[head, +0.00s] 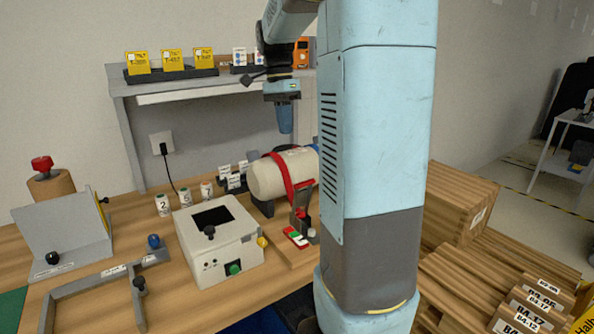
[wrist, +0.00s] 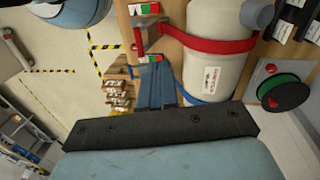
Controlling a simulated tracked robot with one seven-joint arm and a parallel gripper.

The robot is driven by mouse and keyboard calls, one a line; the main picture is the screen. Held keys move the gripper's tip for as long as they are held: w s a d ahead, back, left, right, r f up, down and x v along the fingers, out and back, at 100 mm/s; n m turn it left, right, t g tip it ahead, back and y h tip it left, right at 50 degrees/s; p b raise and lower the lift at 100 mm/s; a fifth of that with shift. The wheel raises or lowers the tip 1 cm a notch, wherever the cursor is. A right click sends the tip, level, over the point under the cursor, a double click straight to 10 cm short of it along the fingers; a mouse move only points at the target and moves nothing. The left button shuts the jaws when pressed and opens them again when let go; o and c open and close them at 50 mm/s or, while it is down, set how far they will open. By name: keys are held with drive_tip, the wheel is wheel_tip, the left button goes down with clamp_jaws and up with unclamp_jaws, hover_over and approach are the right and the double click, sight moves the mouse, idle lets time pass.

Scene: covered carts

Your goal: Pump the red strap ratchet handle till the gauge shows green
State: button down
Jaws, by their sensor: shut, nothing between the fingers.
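A cream tank (head: 280,175) lies on the bench with a red strap (head: 277,178) around it. The red strap's ratchet (head: 303,213) stands at the tank's front, near a small red-and-green gauge (head: 295,237). In the wrist view the red strap (wrist: 210,45) runs to the red ratchet handle (wrist: 138,38). One red, green and white gauge (wrist: 144,8) shows above the handle and another (wrist: 150,58) below it; I cannot read either.
A blue strap (wrist: 200,99) also circles the tank. A shelf (head: 215,85) is at the back. Wooden crates (head: 465,200) stand right of my column, which hides part of the bench.

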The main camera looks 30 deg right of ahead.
drive_tip(key=s+d+f+m, duration=0.1)
drive_tip(key=s+f, duration=0.3)
drive_tip(key=f, duration=0.8)
drive_tip(key=shift+s+d+g, duration=0.2)
drive_tip(key=shift+d+g, duration=0.1)
drive_tip(key=shift+s+t, duration=0.6)
drive_tip(key=shift+s, duration=0.45)
drive_tip(key=shift+s+f, duration=0.2)
drive_tip(key=shift+s, duration=0.6)
